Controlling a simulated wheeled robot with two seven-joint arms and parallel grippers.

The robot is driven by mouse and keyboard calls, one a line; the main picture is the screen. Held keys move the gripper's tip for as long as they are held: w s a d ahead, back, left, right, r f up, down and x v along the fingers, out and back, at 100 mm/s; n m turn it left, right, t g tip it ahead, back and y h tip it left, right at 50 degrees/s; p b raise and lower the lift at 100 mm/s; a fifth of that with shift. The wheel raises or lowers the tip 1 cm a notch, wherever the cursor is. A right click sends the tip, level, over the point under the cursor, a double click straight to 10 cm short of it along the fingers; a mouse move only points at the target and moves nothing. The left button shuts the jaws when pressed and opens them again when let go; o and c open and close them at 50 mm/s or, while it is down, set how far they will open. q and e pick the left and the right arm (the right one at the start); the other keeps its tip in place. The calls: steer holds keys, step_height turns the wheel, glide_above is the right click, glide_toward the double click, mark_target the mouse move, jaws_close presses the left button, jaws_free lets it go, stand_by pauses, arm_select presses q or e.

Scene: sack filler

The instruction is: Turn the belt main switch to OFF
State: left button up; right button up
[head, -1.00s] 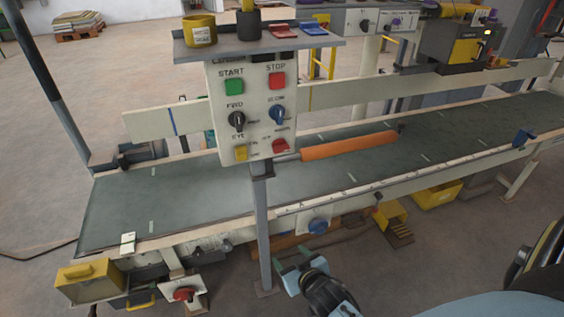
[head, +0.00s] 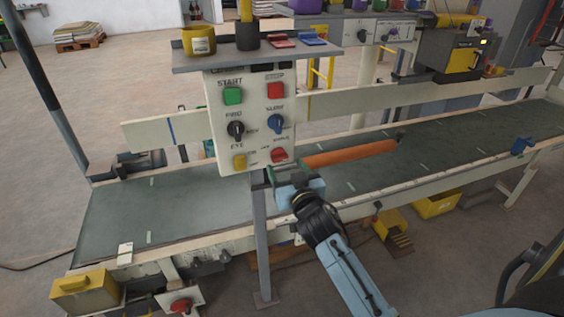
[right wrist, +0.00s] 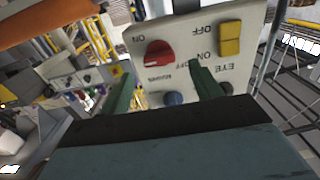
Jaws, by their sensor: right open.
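The control panel (head: 250,125) hangs on a post at the belt's near side. A red rotary knob (head: 279,155) sits at its lower right; the same knob (right wrist: 158,53) shows upside down in the right wrist view, near an ON label. Another red knob (head: 181,306) is on a white plate at lower left. I cannot read which is the belt main switch. My right gripper (head: 286,172) is open and empty, just below the panel; in the right wrist view its fingers (right wrist: 163,82) point at the panel, apart from the red knob. My left gripper is out of view.
A yellow button (head: 239,161) and a blue knob (head: 275,123) are close to the red knob on the panel. An orange roller (head: 350,153) lies to the right. The belt (head: 160,210) is clear at left.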

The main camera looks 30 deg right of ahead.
mark_target(281, 159)
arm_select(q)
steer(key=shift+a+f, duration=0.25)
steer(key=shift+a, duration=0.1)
arm_select(e)
steer(key=shift+x, duration=2.1)
steer(key=shift+c, duration=0.3)
steer(key=c, duration=0.9)
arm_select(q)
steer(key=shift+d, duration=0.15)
